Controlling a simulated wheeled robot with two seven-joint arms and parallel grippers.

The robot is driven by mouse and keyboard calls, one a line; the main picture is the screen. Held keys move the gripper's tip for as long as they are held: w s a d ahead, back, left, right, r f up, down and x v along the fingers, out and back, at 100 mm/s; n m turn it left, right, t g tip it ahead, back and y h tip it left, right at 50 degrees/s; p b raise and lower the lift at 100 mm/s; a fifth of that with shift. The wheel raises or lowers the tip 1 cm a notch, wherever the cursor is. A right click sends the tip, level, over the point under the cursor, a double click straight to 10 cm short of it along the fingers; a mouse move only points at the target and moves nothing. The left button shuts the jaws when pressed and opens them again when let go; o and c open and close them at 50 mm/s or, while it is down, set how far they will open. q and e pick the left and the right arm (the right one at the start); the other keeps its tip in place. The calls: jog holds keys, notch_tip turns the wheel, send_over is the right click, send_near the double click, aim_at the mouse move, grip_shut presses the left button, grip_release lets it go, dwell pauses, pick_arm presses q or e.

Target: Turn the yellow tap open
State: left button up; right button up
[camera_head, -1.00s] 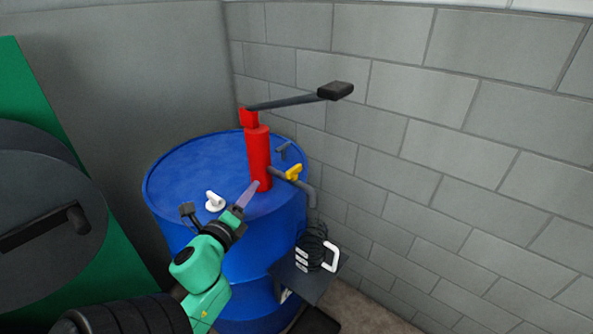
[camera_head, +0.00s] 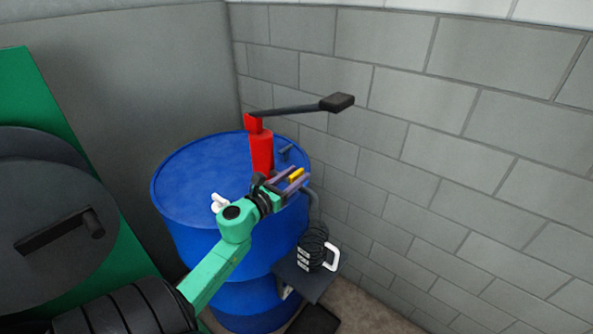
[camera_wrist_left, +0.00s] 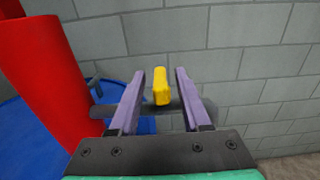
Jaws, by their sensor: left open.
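The yellow tap (camera_head: 296,175) sits on the dark spout pipe (camera_head: 313,200) of the red hand pump (camera_head: 261,153) on top of the blue drum. My left gripper (camera_head: 296,179) is open, with its two purple fingers reaching to either side of the tap. In the left wrist view the tap's yellow handle (camera_wrist_left: 161,86) stands between the open fingers (camera_wrist_left: 161,88), with a gap on each side. The pipe (camera_wrist_left: 190,107) runs across behind the fingers and is partly hidden by them. My right gripper is not in view.
The blue drum (camera_head: 190,180) stands in the corner by the grey block wall (camera_head: 440,150). A white fitting (camera_head: 220,202) is on its lid. The pump's long black lever (camera_head: 300,108) reaches right, above the tap.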

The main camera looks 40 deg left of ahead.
pick_arm(q)
jog(key=shift+w, duration=0.35)
jog(key=c, duration=0.7)
grip_shut()
